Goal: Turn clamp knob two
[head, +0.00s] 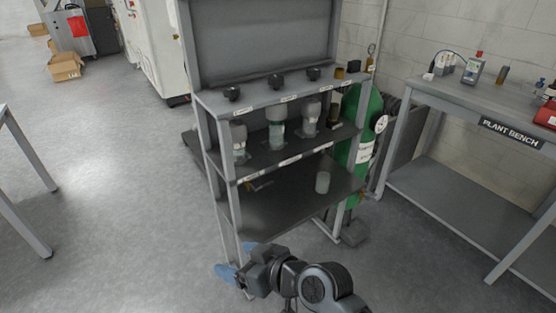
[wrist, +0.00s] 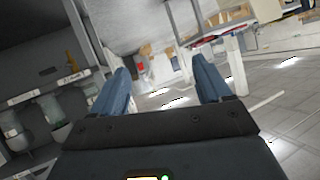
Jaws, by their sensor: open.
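Three black clamp knobs stand in a row on the top ledge of the grey rack: a left knob (head: 232,93), a middle knob (head: 276,81) and a right knob (head: 313,73). White labels sit along the ledge edge, too small to read, so which knob is number two is not confirmed by marking. My gripper (head: 232,273) is low in front of the rack, well below and apart from the knobs. In the wrist view its blue fingers (wrist: 161,88) are spread, with nothing between them.
The grey rack (head: 225,205) has a lower shelf holding a clear cup (head: 322,182). A green cylinder (head: 366,140) stands at its right. The plant bench (head: 460,95) is farther right. Open floor (head: 120,220) lies left of the rack, with a table edge (head: 22,160) at far left.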

